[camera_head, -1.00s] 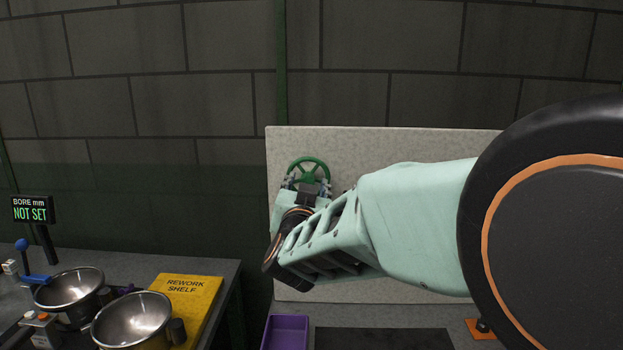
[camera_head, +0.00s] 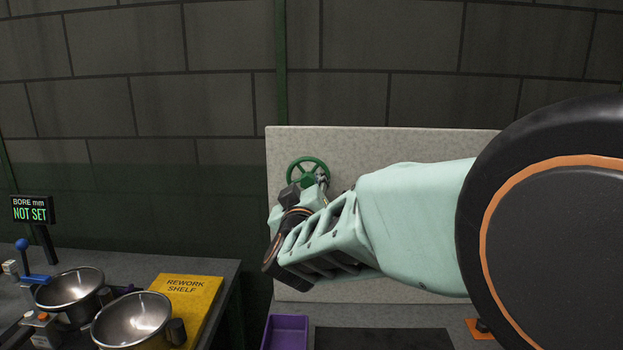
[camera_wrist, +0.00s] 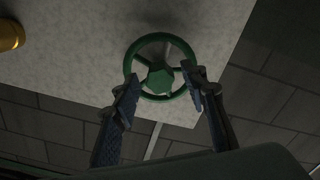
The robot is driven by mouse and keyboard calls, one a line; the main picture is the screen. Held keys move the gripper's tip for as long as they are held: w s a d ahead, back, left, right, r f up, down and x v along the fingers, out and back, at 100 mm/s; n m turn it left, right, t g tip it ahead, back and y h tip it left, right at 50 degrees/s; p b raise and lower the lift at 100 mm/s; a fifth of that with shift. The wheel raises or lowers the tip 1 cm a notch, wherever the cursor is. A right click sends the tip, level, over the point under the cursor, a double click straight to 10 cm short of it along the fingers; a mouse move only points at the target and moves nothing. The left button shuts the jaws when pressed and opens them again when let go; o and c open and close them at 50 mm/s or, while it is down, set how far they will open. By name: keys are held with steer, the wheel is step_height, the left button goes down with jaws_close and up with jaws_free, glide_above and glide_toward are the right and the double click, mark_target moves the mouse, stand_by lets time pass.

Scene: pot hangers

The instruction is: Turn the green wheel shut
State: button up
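The green wheel (camera_head: 307,165) is mounted on the pale speckled board, and its upper rim shows in the head view above my gripper. In the wrist view the whole green wheel (camera_wrist: 160,41) shows, with its spokes and faceted hub. My gripper (camera_wrist: 161,78) is open, its two fingers apart on either side of the hub and overlapping the rim in the picture. Nothing shows clasped between the fingers. I cannot tell whether they touch the wheel. In the head view my wrist and arm hide the lower part of the wheel.
The pale board (camera_head: 410,145) stands behind my arm. A purple tray (camera_head: 287,332) lies below it. On the left bench are metal bowls (camera_head: 132,318), a yellow rework shelf (camera_head: 190,292) and a display reading NOT SET (camera_head: 32,211). A brass-coloured part (camera_wrist: 9,35) shows at the wrist view's left edge.

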jaws_close()
steer(key=m, duration=0.8)
steer(key=shift+m, duration=0.4)
steer(key=m, duration=0.4)
steer(key=shift+m, duration=0.3)
steer(key=m, duration=0.3)
steer(key=shift+o, duration=0.8)
jaws_free()
